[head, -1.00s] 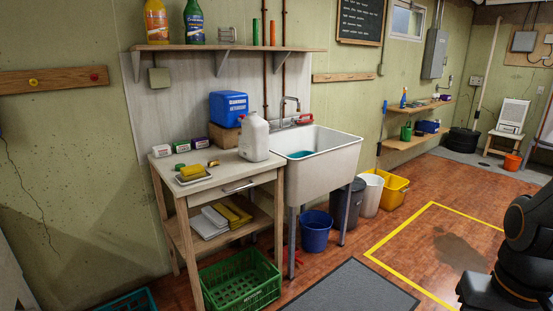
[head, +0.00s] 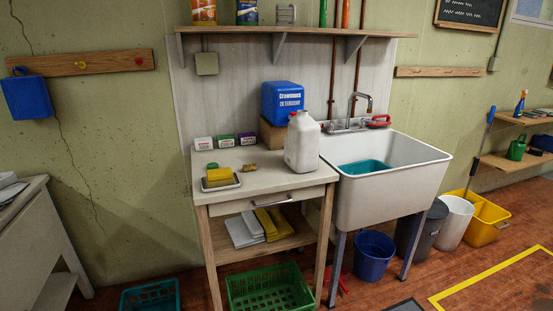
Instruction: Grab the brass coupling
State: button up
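A small brass-coloured piece (head: 249,168), which looks like the brass coupling, lies on the light top of the small wooden table (head: 270,181). It sits between the yellow sponge on its tray and the white jug, apart from both. It is too small to make out its exact shape. My gripper is not in view.
A sink (head: 385,190) adjoins at right. A green crate (head: 268,290) stands below. A shelf (head: 290,32) overhangs.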

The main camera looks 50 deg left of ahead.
aim_at(252, 167)
jog(key=i, duration=2.3)
jog(key=u, duration=3.25)
jog(key=i, duration=1)
